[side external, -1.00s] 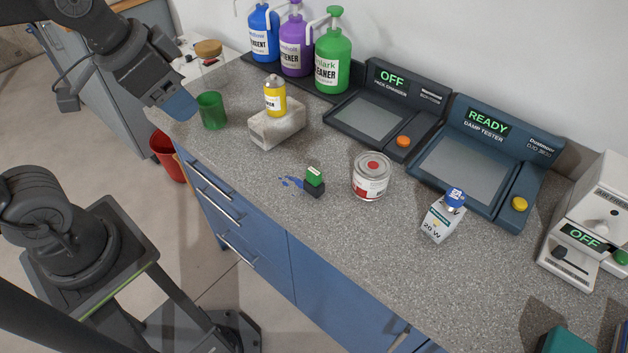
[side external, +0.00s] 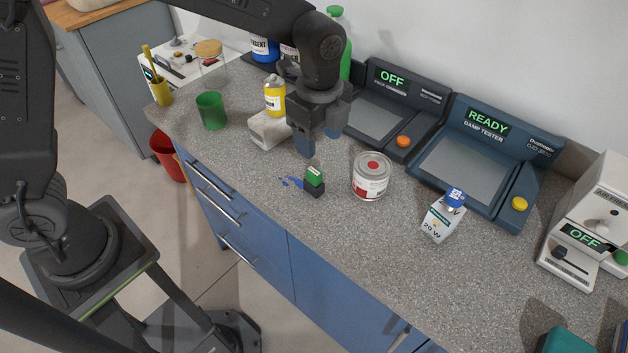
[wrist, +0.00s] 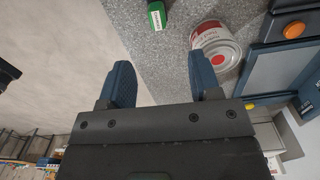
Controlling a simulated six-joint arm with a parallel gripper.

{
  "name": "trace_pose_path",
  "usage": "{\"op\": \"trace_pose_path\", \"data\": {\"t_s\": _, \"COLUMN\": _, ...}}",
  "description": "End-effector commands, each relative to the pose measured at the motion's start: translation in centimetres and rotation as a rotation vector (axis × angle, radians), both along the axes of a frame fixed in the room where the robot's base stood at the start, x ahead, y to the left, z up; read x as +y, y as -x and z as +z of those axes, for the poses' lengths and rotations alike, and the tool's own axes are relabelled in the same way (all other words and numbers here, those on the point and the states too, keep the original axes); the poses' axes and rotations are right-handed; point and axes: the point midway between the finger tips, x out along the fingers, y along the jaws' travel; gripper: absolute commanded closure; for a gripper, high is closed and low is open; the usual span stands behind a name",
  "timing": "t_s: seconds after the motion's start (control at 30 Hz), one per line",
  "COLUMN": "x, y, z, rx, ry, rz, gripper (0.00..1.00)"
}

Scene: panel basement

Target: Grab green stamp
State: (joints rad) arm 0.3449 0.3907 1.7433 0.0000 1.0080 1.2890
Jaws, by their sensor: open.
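The green stamp (side external: 314,176) has a green top and a dark base. It stands on the speckled counter beside small blue ink marks (side external: 290,182). In the wrist view the green stamp (wrist: 157,15) shows at the top edge, partly cut off, ahead of and between the lines of my fingers. My gripper (side external: 318,146) points down above the counter, behind and a little above the stamp, apart from it. Its two blue fingers are spread and empty; they also show in the wrist view (wrist: 163,80).
A paint can (side external: 370,178) stands just right of the stamp. A stone block (side external: 268,130) with a yellow bottle (side external: 274,98) is behind left, near a green cup (side external: 211,111). A 20 W box (side external: 437,220) stands farther right. The counter in front of the stamp is clear.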

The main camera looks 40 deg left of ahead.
Motion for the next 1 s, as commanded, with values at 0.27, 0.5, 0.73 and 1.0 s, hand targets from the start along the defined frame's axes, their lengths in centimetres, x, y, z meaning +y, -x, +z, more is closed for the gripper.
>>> {"op": "trace_pose_path", "data": {"t_s": 0.27, "x": 0.1, "y": 0.1, "z": -5.2, "rx": 0.003, "ry": -0.001, "rz": 0.004, "gripper": 0.43}}
{"op": "trace_pose_path", "data": {"t_s": 0.5, "x": 0.3, "y": 0.1, "z": -6.9, "rx": 0.002, "ry": -0.001, "rz": 0.005, "gripper": 0.43}}
{"op": "trace_pose_path", "data": {"t_s": 0.73, "x": 1.0, "y": 0.2, "z": -10.1, "rx": 0.004, "ry": -0.001, "rz": 0.006, "gripper": 0.43}}
{"op": "trace_pose_path", "data": {"t_s": 1.0, "x": 0.9, "y": 0.2, "z": -11.7, "rx": 0.002, "ry": -0.002, "rz": 0.006, "gripper": 0.43}}
